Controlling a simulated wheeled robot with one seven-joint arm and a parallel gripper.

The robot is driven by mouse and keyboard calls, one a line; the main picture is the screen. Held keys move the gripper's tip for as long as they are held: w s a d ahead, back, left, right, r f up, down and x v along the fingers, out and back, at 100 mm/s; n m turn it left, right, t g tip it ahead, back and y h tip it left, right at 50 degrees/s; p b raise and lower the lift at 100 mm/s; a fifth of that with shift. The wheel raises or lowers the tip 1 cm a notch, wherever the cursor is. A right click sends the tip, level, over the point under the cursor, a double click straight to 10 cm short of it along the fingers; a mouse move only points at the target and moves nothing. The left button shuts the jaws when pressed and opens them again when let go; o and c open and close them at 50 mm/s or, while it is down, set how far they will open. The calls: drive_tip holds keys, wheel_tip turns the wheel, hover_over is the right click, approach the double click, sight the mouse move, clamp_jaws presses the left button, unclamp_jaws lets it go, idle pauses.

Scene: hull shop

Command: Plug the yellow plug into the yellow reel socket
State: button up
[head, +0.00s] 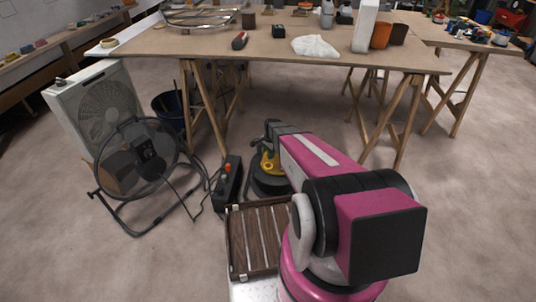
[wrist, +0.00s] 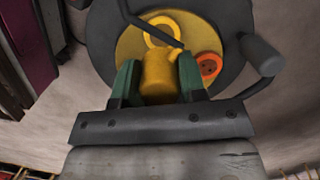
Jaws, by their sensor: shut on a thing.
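My gripper (wrist: 159,78) is shut on the yellow plug (wrist: 157,82), with a green-padded finger on each side of it. The reel (wrist: 232,18) is a dark drum with a yellow face, just beyond the plug in the wrist view. A yellow ring-shaped socket (wrist: 148,38) shows on that face, just above the plug in the picture; the plug overlaps its lower edge. I cannot tell whether they touch. An orange socket (wrist: 209,68) is to the right. In the head view the reel (head: 270,183) stands on the floor, partly hidden by my arm.
A dark crank handle (wrist: 262,56) sticks out at the reel's right, and a thin dark bar crosses its face. In the head view, a black box with a red knob (head: 228,182), a floor fan (head: 138,160) and a trestle table (head: 280,48) are nearby. Open floor lies right.

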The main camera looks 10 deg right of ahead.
sight(268, 165)
drive_tip(key=shift+f, duration=0.1)
drive_tip(key=shift+f, duration=2.8)
drive_tip(key=shift+f, duration=0.55)
drive_tip(key=o, duration=1)
drive_tip(key=shift+c, duration=0.2)
drive_tip(key=r, duration=0.3)
drive_tip(key=d+r, duration=0.1)
drive_tip(key=r, duration=0.6)
drive_tip(key=shift+w+d+r, duration=0.2)
drive_tip(key=shift+w+r, duration=0.15)
drive_tip(key=shift+w, duration=0.05)
